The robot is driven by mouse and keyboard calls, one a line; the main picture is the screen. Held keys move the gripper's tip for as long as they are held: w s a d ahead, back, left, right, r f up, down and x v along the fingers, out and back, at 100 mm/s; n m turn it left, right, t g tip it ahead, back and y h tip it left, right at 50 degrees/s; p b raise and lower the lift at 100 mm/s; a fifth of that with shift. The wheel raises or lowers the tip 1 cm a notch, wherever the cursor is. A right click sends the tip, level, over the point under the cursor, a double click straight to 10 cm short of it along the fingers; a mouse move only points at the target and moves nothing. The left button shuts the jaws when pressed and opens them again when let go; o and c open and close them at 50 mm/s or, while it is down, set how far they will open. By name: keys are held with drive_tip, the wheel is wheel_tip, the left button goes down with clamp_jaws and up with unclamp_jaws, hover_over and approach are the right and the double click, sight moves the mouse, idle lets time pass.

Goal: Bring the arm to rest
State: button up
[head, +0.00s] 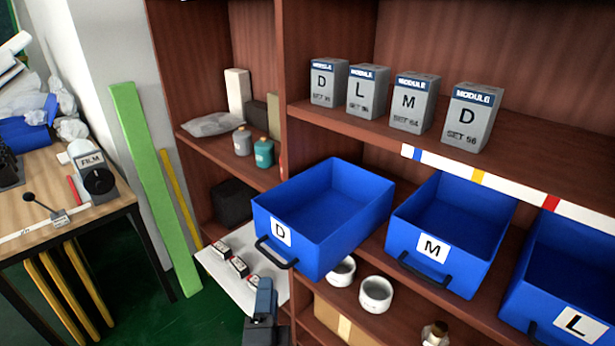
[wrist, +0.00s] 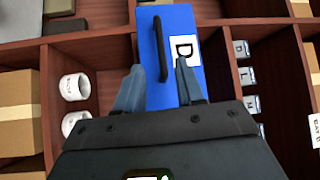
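My gripper (head: 262,285) is in the lower part of the head view, below and in front of the blue drawer marked D. In the wrist view my gripper (wrist: 158,66) has its two fingers spread apart with nothing pinched. The D drawer (head: 340,225) is pulled out and looks empty inside. Its dark handle (head: 275,253) is just above the fingertips in the head view. The handle also shows between the fingers in the wrist view (wrist: 160,45); whether a finger touches it I cannot tell. Most of my arm is out of the head view.
Blue drawers M (head: 432,270) and L (head: 560,308) stand right of D. Several grey module boxes (head: 408,103) stand on the shelf above. A white board (head: 217,271) with small boxes juts out left of my gripper. A table (head: 70,215) stands at left, with green floor between.

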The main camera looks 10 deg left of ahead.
drive_tip(key=s+d+f+n, duration=0.1)
drive_tip(key=s+d+n, duration=0.3)
drive_tip(key=s+d, duration=0.6)
drive_tip(key=s+d+f+n, duration=0.1)
drive_tip(key=s+d+n, duration=0.4)
drive_tip(key=d, duration=0.9)
drive_tip(key=s+d+r+n+g+h, duration=0.1)
drive_tip(key=s+d+r+n, duration=0.1)
drive_tip(key=s, duration=0.6)
drive_tip(key=s+d+r+n+g, duration=0.2)
drive_tip(key=s+d+r, duration=0.2)
drive_tip(key=s, duration=0.5)
drive_tip(key=s+d+r+n+g+h, duration=0.1)
drive_tip(key=s+d+r+n, duration=0.1)
drive_tip(key=s+r, duration=0.5)
drive_tip(key=shift+s+d+h, duration=0.3)
drive_tip(key=shift+s+d, duration=0.4)
drive_tip(key=shift+s, duration=0.1)
